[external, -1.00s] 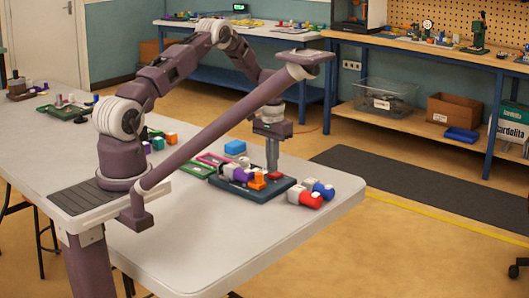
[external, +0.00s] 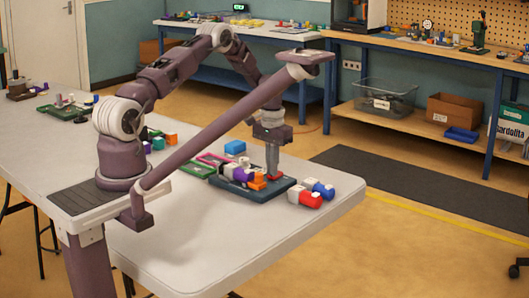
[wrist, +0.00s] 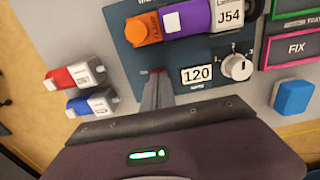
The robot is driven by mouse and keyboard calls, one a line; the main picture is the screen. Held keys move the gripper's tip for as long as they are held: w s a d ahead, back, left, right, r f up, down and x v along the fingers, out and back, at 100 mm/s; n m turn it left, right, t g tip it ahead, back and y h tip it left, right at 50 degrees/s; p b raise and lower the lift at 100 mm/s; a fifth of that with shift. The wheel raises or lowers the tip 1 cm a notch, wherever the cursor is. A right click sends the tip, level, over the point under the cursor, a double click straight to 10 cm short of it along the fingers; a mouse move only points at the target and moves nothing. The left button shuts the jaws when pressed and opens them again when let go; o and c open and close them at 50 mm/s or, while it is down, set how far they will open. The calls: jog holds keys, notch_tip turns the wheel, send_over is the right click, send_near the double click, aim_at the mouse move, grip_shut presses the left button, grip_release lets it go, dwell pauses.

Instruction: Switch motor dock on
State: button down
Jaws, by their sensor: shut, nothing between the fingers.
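The motor dock (external: 240,192) is a dark blue-green panel on the table; it also shows in the wrist view (wrist: 190,54). A motor with an orange end (wrist: 143,29), a purple body and a white J54 label lies across it. The dock carries a 120 plate (wrist: 197,76) and a white dial (wrist: 236,67). A red part (external: 277,177) sits at the dock's right end. My gripper (external: 273,176) is shut and points down at this red part, touching or just above it. In the wrist view my gripper (wrist: 156,73) hides most of it; only a red sliver shows.
A red-ended motor (external: 306,199) and a blue-ended motor (external: 320,187) lie right of the dock. A blue block (external: 235,147) and pink and green frames (external: 210,158) lie behind and left. The front of the table is clear.

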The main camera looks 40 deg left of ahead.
jog(key=shift+r, duration=3.45)
